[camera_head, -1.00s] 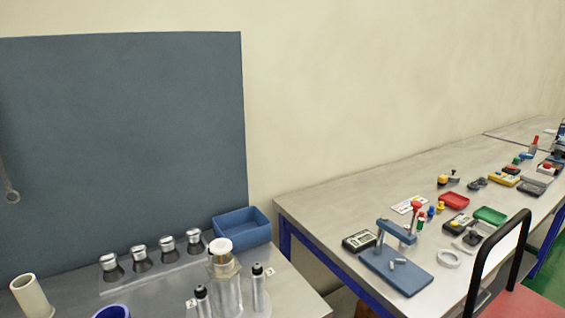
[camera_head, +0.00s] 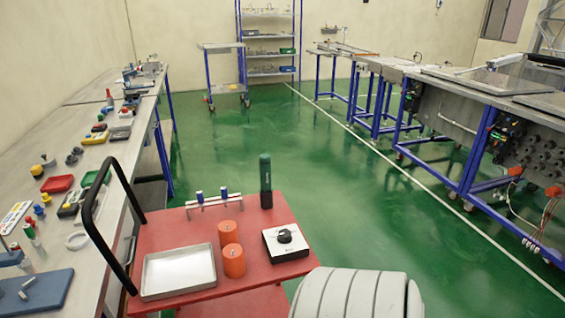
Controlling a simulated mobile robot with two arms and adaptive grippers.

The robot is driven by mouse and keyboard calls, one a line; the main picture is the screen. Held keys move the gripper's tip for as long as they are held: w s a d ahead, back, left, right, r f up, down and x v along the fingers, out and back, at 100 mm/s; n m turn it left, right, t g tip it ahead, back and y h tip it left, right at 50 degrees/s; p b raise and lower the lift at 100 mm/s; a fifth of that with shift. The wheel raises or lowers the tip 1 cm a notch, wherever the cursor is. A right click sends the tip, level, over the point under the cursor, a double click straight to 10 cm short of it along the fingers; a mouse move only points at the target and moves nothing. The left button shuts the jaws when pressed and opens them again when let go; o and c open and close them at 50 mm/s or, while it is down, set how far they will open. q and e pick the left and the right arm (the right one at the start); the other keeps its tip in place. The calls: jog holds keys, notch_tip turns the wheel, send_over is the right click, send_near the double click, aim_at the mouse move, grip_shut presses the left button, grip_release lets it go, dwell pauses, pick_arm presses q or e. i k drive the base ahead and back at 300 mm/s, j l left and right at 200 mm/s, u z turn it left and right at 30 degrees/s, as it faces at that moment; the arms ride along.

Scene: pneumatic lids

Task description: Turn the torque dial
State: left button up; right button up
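A small white-topped box with a round black knob (camera_head: 284,236) sits at the right side of the red cart top. It looks like the torque dial, but its markings are too small to read. Neither of my grippers is in view, and nothing is seen touching the knob.
The red cart (camera_head: 190,222) also carries a metal tray (camera_head: 179,271), two orange cylinders (camera_head: 234,261), a dark green upright tool (camera_head: 265,182) and a small rack (camera_head: 213,201). A cluttered workbench (camera_head: 109,151) stands left, blue-legged benches (camera_head: 480,98) right. Green floor (camera_head: 330,190) between is clear.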

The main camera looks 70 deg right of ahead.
aim_at(284, 237)
jog(key=z, duration=1.65)
jog(key=l, duration=0.1)
